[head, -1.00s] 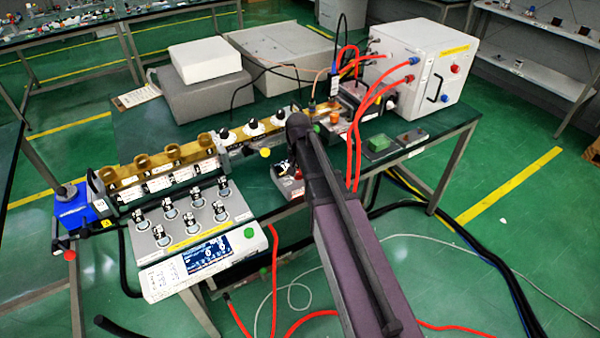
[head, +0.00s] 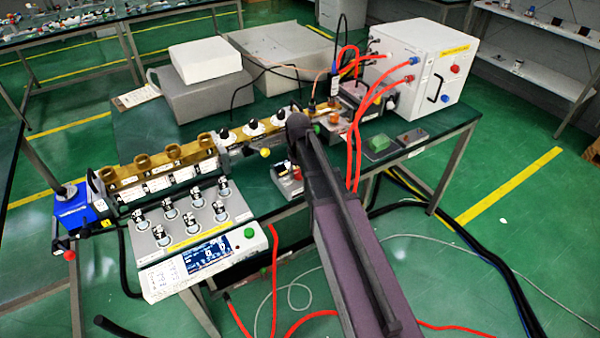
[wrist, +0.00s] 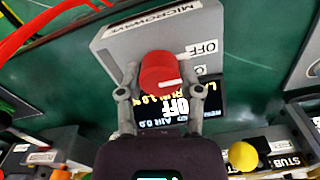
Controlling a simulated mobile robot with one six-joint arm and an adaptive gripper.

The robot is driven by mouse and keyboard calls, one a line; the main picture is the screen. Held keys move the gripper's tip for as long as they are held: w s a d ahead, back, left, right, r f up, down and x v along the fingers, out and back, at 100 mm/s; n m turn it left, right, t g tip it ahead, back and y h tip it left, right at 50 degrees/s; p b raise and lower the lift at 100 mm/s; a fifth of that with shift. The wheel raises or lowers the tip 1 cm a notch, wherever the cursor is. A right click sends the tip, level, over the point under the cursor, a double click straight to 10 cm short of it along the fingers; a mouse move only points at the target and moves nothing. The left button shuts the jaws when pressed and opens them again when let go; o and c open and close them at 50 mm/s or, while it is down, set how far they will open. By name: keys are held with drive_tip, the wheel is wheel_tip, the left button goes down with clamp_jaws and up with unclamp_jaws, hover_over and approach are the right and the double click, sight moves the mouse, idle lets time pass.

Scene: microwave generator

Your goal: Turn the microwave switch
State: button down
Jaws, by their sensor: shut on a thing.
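The microwave switch is a red round knob (wrist: 161,72) on a grey box labelled MICROWAVE (wrist: 120,45) in the wrist view. An OFF label (wrist: 203,50) is beside the knob, and a dark display (wrist: 205,100) below it also reads OFF. My gripper (wrist: 158,77) has a finger on each side of the knob and is shut on it. In the head view the small grey box (head: 287,185) stands at the front edge of the bench, partly behind my arm. The knob and fingertips are not clear there.
A yellow knob (wrist: 243,156) is at the lower right in the wrist view. Red cables (head: 354,160) run just right of my arm. A control panel with several knobs (head: 195,235) stands at the left. A white cabinet (head: 405,70) stands at the back right.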

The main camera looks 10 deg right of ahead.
drive_tip(key=shift+c, duration=1.3)
unclamp_jaws()
drive_tip(key=s+r+p, duration=0.3)
drive_tip(key=s, duration=0.5)
drive_tip(key=s+r+p, duration=0.3)
drive_tip(key=s, duration=0.5)
drive_tip(key=shift+s+d+m, duration=0.15)
drive_tip(key=shift+d+m, duration=0.2)
drive_tip(key=shift+m, duration=0.05)
